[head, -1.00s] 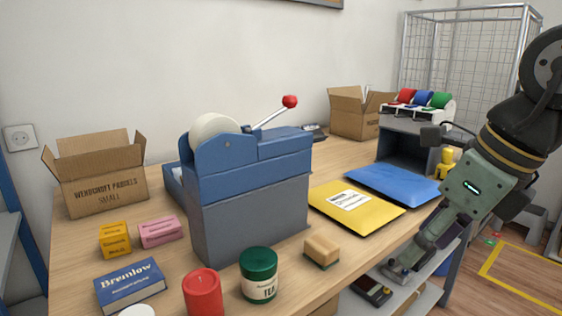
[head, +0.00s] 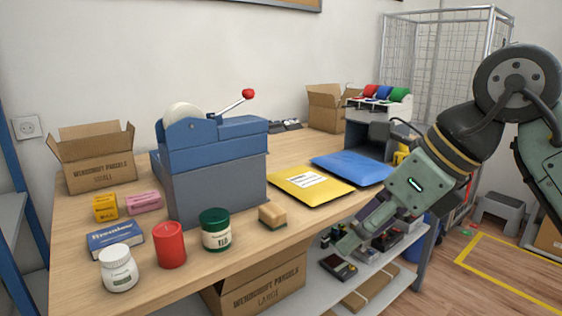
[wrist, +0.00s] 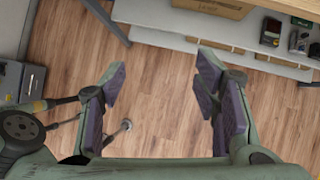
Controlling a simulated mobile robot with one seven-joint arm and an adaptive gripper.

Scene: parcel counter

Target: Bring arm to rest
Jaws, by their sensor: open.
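My gripper (head: 360,235) hangs at the end of my green-grey arm, in front of the counter's right front edge in the head view. In the wrist view my gripper (wrist: 160,85) has its two purple-padded fingers wide apart with nothing between them. Wooden floor (wrist: 165,50) shows below and between the fingers. In the head view the arm reaches in from the right, and its wrist covers part of the lower shelf and the counter's right end.
The counter (head: 310,215) holds a blue tape dispenser (head: 215,150), a yellow mailer (head: 310,188), a blue mailer (head: 350,168), a red candle (head: 170,245) and a green tea tin (head: 215,230). A lower shelf (head: 385,290) carries small devices. Floor to the right is mostly open.

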